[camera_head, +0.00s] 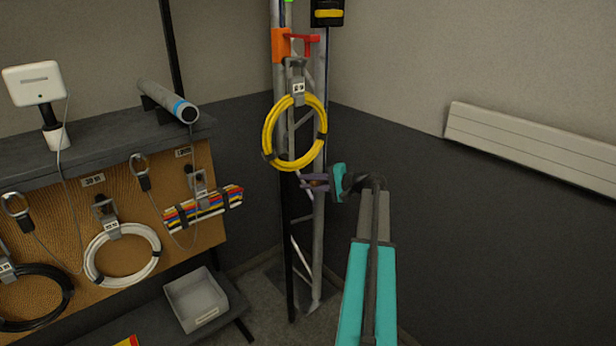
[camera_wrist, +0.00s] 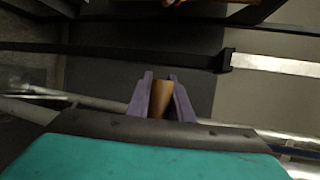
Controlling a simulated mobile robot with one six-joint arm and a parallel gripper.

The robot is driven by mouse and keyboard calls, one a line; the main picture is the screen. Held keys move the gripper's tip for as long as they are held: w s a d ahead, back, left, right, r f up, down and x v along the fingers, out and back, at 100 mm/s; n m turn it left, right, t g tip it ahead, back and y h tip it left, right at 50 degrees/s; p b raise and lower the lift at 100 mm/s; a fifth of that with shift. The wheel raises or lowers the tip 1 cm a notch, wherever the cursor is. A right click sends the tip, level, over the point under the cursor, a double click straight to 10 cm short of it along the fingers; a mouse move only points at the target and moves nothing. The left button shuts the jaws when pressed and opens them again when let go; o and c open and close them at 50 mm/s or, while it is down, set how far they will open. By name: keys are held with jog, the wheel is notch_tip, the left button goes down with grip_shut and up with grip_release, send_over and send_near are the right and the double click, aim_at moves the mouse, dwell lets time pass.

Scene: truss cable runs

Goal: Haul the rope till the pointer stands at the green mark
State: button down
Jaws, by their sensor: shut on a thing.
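My gripper (camera_head: 316,182) is at the upright truss (camera_head: 318,230), just below and right of the yellow coil. In the wrist view its purple fingers (camera_wrist: 160,92) are shut on a brown rounded piece (camera_wrist: 162,97). I cannot tell whether this piece belongs to the rope, and no rope run shows clearly. A bright green spot (camera_head: 289,1), perhaps the green mark, is cut by the top edge on the left truss post. Below it are an orange block (camera_head: 281,43) and a red part (camera_head: 310,41); I cannot tell whether either is the pointer.
A yellow coil (camera_head: 268,135) hangs from a clamp on the truss. A black box with a yellow stripe (camera_head: 327,12) sits above. A bench with a pegboard (camera_head: 130,195), hanging coils and a grey bin (camera_head: 197,300) stands left. The dark wall to the right is clear below a white radiator (camera_head: 535,145).

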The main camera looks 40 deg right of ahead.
jog(key=shift+s+f, duration=0.1)
jog(key=shift+f, duration=0.75)
jog(key=c, duration=1.6)
grip_release()
jog(key=shift+r, duration=0.1)
jog(key=shift+s, duration=0.1)
jog(key=b+v, duration=0.1)
jog(key=v, duration=1.2)
jog(key=shift+s+d+r, duration=0.1)
jog(key=shift+s+d, duration=0.05)
jog(key=shift+s, duration=0.1)
